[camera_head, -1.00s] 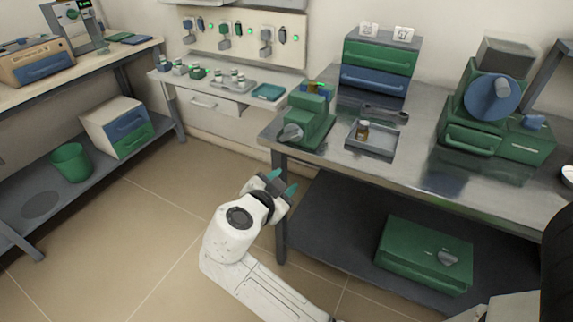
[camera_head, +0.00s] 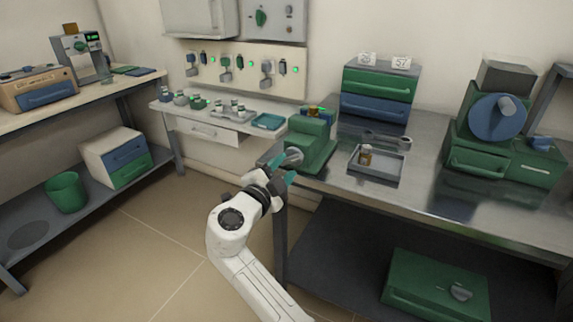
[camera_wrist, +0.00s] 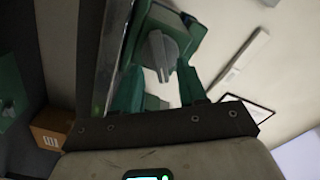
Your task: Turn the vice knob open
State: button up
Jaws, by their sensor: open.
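The green vice (camera_head: 316,140) stands at the left front corner of the metal workbench. Its grey knob (camera_head: 294,155) faces my arm. My gripper (camera_head: 280,169) is open, with its teal fingertips close to the knob. In the wrist view the knob (camera_wrist: 158,50) shows as a grey disc with a raised bar, just beyond the gap between my two open fingers (camera_wrist: 160,88). I cannot tell whether a finger touches it. The gripper holds nothing.
On the workbench, a grey tray (camera_head: 357,171) with a small brown bottle (camera_head: 366,157) sits right of the vice, with a wrench (camera_head: 387,140) behind it. A drawer box (camera_head: 378,95) stands at the back. A side table (camera_head: 207,125) lies left of the vice.

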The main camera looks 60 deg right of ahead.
aim_at(292, 159)
jog(key=shift+d, duration=1.1)
jog(key=shift+c, duration=0.4)
grip_shut()
